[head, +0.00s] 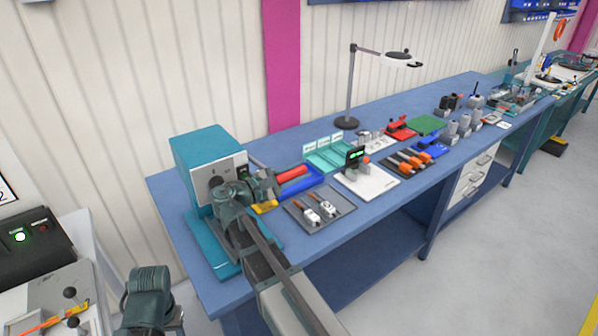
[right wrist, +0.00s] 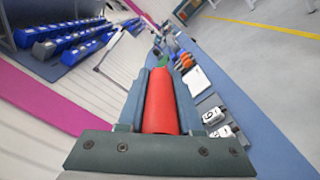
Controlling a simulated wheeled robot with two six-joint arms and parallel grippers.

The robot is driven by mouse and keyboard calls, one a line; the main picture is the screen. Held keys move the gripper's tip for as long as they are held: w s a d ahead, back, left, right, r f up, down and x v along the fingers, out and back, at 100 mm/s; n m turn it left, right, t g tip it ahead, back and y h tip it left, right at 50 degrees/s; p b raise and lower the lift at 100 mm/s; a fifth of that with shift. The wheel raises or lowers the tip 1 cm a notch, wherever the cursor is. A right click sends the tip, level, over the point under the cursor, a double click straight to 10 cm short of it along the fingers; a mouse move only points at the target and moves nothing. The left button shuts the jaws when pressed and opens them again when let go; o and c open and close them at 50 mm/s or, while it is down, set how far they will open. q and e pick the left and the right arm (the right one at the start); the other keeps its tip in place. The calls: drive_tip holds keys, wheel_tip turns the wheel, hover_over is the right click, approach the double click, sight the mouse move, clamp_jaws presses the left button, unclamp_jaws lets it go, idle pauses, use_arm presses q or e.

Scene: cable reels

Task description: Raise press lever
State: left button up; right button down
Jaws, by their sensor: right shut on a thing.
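The teal press (head: 208,146) with a grey front plate stands at the near left end of the blue bench. The red lever handle (head: 292,173) shows just right of it, with its far end pointing right and slightly up. My right gripper (head: 274,182) is at the near end of the handle. In the right wrist view the red handle (right wrist: 160,101) lies lengthwise between the two fingers of my right gripper (right wrist: 160,85), which are shut on it. My left gripper's jaws do not show.
Right of the press lie a blue tray (head: 304,182), a grey mat (head: 319,213) with two white parts, and a white board (head: 369,182). A lamp (head: 347,122) stands behind. A side table (head: 60,292) is at lower left.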

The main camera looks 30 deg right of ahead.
drive_tip(key=w+r+n+p, duration=0.8)
drive_tip(key=w+r+p, duration=0.3)
drive_tip(key=r+p, duration=0.4)
drive_tip(key=shift+a+r+n+p, duration=0.35)
drive_tip(key=shift+a+r+n, duration=0.1)
drive_tip(key=shift+r, duration=0.2)
drive_tip(key=shift+w, duration=0.1)
drive_tip(key=c, duration=0.6)
unclamp_jaws()
drive_tip(key=shift+w, duration=0.1)
